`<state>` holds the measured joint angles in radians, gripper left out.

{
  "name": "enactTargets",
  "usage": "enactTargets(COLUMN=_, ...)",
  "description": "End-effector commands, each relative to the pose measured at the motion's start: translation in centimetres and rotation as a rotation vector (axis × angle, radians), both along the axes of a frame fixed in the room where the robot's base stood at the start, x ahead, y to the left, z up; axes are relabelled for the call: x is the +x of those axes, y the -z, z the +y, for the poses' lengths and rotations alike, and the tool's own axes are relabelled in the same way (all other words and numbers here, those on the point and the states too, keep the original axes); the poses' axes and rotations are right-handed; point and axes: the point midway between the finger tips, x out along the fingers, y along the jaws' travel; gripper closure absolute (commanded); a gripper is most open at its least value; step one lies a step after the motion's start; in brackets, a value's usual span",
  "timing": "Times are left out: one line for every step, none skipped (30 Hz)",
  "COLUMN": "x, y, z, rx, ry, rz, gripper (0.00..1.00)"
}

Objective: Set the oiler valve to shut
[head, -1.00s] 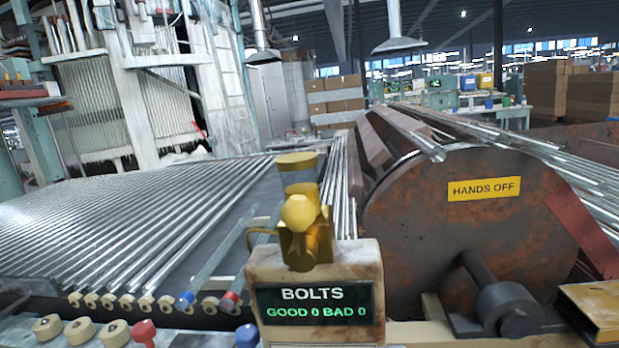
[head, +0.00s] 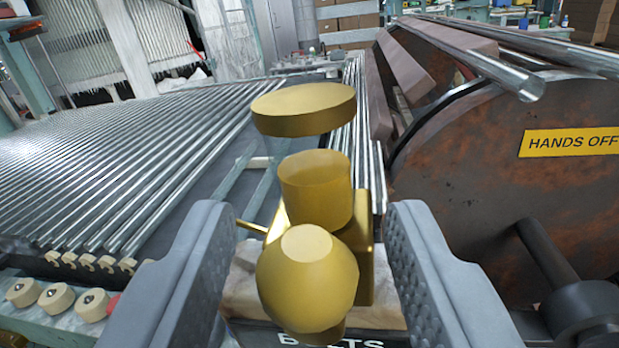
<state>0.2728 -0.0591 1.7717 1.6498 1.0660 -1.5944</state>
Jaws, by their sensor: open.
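The brass oiler (head: 315,185) stands on top of the BOLTS counter box, in the middle of the head view. It has a wide round cap (head: 304,108), a clear section below it and a brass collar. Its rounded brass knob (head: 306,279) faces me, with a flat pale top. A thin brass lever (head: 251,227) sticks out to the left, partly hidden by a finger. I cannot tell the valve's setting. My gripper (head: 310,268) is open, one finger on each side of the knob, with gaps visible on both sides.
The counter box (head: 240,285) is mostly hidden below. A rusty drum (head: 470,190) with a yellow HANDS OFF label (head: 570,142) stands close on the right.

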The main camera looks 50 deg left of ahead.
Motion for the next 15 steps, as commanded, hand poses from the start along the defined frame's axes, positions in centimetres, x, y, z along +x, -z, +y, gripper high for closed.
enactTargets(x=0.21, y=-0.04, z=0.28, rx=-0.001, ry=-0.001, rz=-0.001, gripper=0.56)
enactTargets(x=0.30, y=-0.05, z=0.36, rx=-0.001, ry=-0.001, rz=-0.001, gripper=0.56)
enactTargets(x=0.39, y=-0.06, z=0.45, rx=-0.001, ry=-0.001, rz=-0.001, gripper=0.56)
enactTargets(x=0.43, y=-0.06, z=0.49, rx=-0.001, ry=0.000, rz=-0.001, gripper=0.56)
enactTargets(x=0.46, y=-0.06, z=0.52, rx=-0.001, ry=0.000, rz=-0.001, gripper=0.56)
enactTargets(x=0.48, y=-0.06, z=0.54, rx=-0.001, ry=0.000, rz=-0.001, gripper=0.56)
enactTargets(x=0.49, y=-0.05, z=0.54, rx=-0.001, ry=0.000, rz=-0.001, gripper=0.56)
enactTargets(x=0.49, y=-0.05, z=0.54, rx=-0.001, ry=0.000, rz=-0.001, gripper=0.56)
enactTargets(x=0.48, y=-0.05, z=0.53, rx=-0.001, ry=0.000, rz=-0.001, gripper=0.56)
enactTargets(x=0.49, y=-0.04, z=0.53, rx=-0.001, ry=0.000, rz=-0.001, gripper=0.56)
enactTargets(x=0.49, y=-0.04, z=0.53, rx=-0.001, ry=0.000, rz=-0.001, gripper=0.56)
enactTargets(x=0.48, y=-0.05, z=0.53, rx=-0.001, ry=0.000, rz=-0.001, gripper=0.56)
enactTargets(x=0.48, y=-0.04, z=0.52, rx=-0.001, ry=0.000, rz=-0.001, gripper=0.62)
enactTargets(x=0.48, y=-0.05, z=0.53, rx=-0.001, ry=0.000, rz=-0.001, gripper=0.68)
enactTargets(x=0.48, y=-0.03, z=0.52, rx=-0.001, ry=0.000, rz=-0.001, gripper=0.76)
